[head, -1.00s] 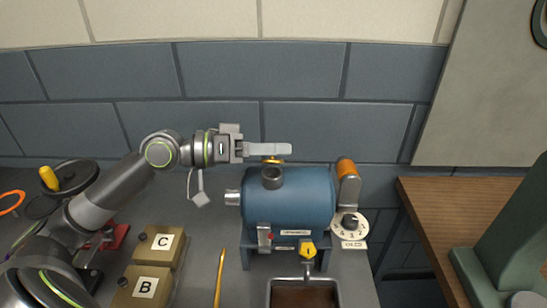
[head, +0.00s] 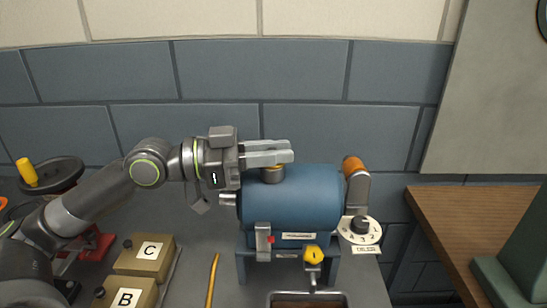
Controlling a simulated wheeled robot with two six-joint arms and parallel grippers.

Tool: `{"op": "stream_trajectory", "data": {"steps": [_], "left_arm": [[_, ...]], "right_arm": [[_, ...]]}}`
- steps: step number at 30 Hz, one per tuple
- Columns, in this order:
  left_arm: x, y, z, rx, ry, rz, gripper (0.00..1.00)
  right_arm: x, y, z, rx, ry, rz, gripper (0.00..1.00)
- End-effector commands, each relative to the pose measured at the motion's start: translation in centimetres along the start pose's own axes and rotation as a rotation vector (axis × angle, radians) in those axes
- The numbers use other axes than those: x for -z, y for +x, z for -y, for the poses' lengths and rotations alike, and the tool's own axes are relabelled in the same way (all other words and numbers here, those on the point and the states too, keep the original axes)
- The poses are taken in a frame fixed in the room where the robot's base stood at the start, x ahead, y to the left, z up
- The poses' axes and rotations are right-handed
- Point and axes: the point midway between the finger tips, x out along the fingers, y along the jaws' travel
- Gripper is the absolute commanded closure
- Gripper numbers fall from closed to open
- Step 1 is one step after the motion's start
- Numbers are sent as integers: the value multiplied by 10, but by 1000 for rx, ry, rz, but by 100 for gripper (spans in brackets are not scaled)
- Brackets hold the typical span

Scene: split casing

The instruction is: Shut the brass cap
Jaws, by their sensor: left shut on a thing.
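The blue drum (head: 305,205) lies sideways on a stand, with a short grey neck (head: 272,176) on its top left. The brass cap (head: 274,167) shows only as a thin yellow rim at the top of this neck; my fingers hide most of it. My left gripper (head: 284,153) reaches in from the left, its fingers level over the neck, and is shut on the brass cap. Whether the cap is fully seated cannot be told. My right gripper is not in view.
An orange-ended crank (head: 353,165) and a numbered dial (head: 359,230) are at the drum's right. A yellow knob (head: 314,255) is at its front above a tray (head: 307,299). Boxes C (head: 147,254) and B (head: 125,296) and a yellow pointed rod (head: 212,280) lie left.

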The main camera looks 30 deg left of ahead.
Motion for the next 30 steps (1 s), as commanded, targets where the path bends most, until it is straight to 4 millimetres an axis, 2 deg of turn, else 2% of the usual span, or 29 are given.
{"op": "stream_trajectory", "data": {"steps": [14, 15, 19, 20, 30], "left_arm": [[0, 0, 0, 0, 16, -2, 100], [-1, 0, 0, 0, 16, -2, 81], [-1, 0, 0, 0, 16, -2, 64], [-1, 0, 0, 0, 16, -2, 62], [0, 0, 0, 0, 15, -2, 62]], "right_arm": [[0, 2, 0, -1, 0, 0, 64], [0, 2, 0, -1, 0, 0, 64], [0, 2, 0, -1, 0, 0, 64], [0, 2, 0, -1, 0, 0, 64], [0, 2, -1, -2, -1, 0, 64]]}}
